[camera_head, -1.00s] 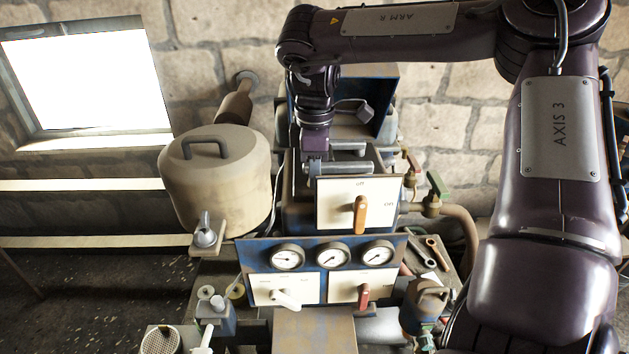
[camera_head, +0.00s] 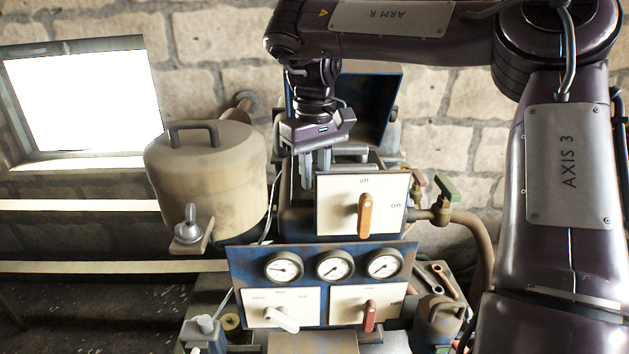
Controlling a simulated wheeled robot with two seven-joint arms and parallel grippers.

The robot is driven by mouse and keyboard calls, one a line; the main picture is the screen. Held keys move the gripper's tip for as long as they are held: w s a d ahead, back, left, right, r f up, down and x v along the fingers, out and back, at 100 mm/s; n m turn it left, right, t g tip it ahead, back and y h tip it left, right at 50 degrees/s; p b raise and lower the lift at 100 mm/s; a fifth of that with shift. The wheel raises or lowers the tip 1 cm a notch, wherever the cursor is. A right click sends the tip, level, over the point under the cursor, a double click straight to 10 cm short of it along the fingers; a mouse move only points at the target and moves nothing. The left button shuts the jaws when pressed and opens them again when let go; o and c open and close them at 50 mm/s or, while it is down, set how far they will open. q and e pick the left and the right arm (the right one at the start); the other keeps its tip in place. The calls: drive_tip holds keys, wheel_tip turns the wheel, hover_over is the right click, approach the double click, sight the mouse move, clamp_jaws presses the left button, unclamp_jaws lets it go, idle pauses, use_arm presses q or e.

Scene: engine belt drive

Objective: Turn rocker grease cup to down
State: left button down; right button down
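My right gripper (camera_head: 316,164) comes down from above onto the top of the engine, behind the white off/on panel (camera_head: 361,207). Its two grey fingers point down with a narrow gap showing between them. The tips are close to the grey metal parts on the engine top, and I cannot tell whether they touch or hold anything. I cannot pick out the rocker grease cup for sure; the gripper and panel hide part of that area. A silver cup-like fitting with a small knob (camera_head: 188,226) sits on a bracket at the left. My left gripper is out of view.
A beige tank (camera_head: 207,179) stands left of the engine. A blue gauge panel (camera_head: 322,249) with a white lever (camera_head: 281,319) and a red lever (camera_head: 369,316) is in front. A green-handled valve (camera_head: 446,189) is at the right. My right arm fills the right side.

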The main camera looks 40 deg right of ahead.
drive_tip(key=m+b, duration=0.1)
drive_tip(key=m, duration=0.3)
drive_tip(key=shift+m+b, duration=0.3)
drive_tip(key=shift+b, duration=0.05)
drive_tip(key=m, duration=0.2)
drive_tip(key=shift+m, duration=1.8)
drive_tip(key=c, duration=1.2)
unclamp_jaws()
drive_tip(key=shift+c, duration=0.2)
drive_tip(key=shift+r, duration=0.1)
